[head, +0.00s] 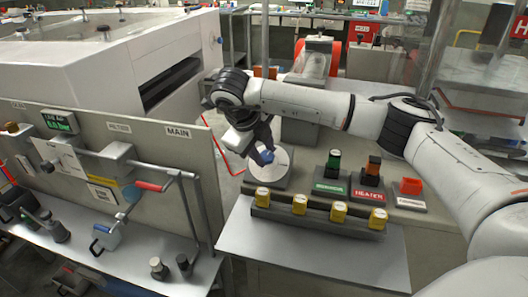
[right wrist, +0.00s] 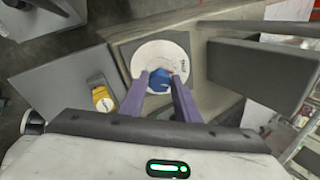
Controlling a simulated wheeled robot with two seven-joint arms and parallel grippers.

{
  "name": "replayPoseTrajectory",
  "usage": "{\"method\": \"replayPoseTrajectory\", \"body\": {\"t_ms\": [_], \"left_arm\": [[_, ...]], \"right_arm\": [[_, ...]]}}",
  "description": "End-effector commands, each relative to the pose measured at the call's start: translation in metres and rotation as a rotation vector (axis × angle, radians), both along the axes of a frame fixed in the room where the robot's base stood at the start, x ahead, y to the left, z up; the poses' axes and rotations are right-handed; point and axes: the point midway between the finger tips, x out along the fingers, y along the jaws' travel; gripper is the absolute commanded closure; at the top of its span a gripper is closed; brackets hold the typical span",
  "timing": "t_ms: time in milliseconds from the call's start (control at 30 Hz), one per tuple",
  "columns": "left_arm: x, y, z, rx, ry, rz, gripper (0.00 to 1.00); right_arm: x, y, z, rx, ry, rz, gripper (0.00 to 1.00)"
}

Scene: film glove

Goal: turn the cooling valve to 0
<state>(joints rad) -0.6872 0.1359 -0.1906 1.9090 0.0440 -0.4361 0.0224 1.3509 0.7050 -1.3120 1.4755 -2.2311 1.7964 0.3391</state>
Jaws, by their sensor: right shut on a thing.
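The cooling valve is a blue knob (head: 267,156) on a round white dial (head: 284,167), set on a grey block. My right gripper (head: 262,150) reaches down from above and is shut on the blue knob. In the right wrist view the knob (right wrist: 160,82) sits between the two purple fingers, with the white dial (right wrist: 158,54) around it. The dial's markings are too small to read, and the fingers hide part of the dial. My left gripper is not in view.
Several yellow blocks (head: 300,204) stand on a dark rail in front of the dial. Green and red-labelled switches (head: 369,185) stand to its right. A grey panel (head: 180,134) marked MAIN, with a red-handled lever (head: 150,186), is at left. The front table is bare.

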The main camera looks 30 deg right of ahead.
Motion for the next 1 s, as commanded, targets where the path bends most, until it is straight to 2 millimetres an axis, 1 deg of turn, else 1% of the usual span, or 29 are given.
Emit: {"method": "replayPoseTrajectory", "body": {"t_ms": [200,500,1000], "left_arm": [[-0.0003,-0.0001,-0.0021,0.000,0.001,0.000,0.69],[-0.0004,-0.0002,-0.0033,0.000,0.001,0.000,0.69],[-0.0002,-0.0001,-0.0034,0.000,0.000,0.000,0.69]], "right_arm": [[0.0005,0.0011,0.0008,-0.055,0.060,0.148,0.93],[0.0003,0.0021,0.0007,-0.102,0.115,0.277,0.93],[0.0002,0.0024,0.0007,-0.119,0.135,0.322,0.93]]}}
